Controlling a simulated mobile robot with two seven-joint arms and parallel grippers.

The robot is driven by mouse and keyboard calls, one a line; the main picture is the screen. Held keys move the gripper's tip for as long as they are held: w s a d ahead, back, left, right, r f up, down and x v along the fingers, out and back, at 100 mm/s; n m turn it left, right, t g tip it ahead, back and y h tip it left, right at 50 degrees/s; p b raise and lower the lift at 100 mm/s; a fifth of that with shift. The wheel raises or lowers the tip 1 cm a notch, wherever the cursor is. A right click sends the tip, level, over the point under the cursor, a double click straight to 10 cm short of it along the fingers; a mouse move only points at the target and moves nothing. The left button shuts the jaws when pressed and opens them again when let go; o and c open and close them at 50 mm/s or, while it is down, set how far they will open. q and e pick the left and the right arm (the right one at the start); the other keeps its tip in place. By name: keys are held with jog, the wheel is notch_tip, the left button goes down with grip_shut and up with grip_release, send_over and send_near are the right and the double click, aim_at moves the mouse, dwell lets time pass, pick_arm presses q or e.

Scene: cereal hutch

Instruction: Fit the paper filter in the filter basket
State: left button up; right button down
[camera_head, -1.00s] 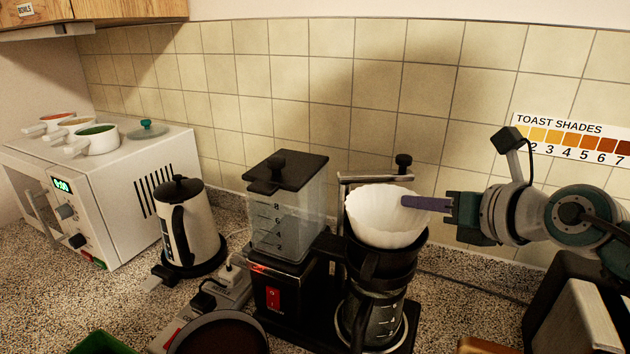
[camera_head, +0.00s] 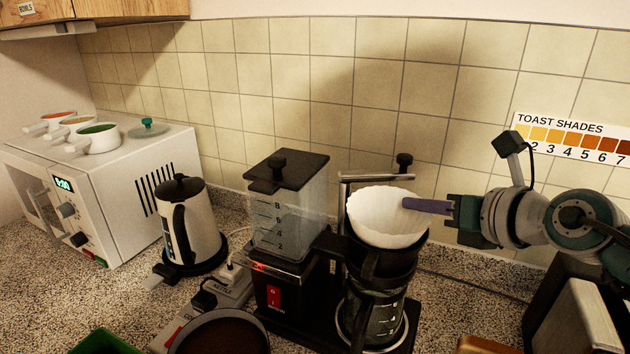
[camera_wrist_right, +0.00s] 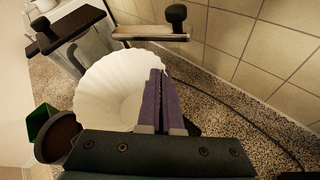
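The white fluted paper filter (camera_head: 384,219) sits upright at the mouth of the black filter basket (camera_head: 378,262), its rim standing above the basket. My right gripper (camera_head: 408,203) comes in from the right with its purple fingers at the filter's right rim. In the right wrist view the fingers (camera_wrist_right: 160,100) lie close together against the wall of the filter (camera_wrist_right: 112,95), pinching its edge. The filter hides most of the basket in the wrist view, and how deep it sits cannot be told. My left gripper is not in view.
The coffee maker's water tank (camera_head: 287,215) stands left of the basket, and a glass carafe (camera_head: 372,318) is below it. A metal arm with a black knob (camera_head: 403,163) is behind the filter. A kettle (camera_head: 190,225) and toaster (camera_head: 575,315) stand to either side.

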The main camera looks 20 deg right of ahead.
jog(key=c, duration=1)
grip_release()
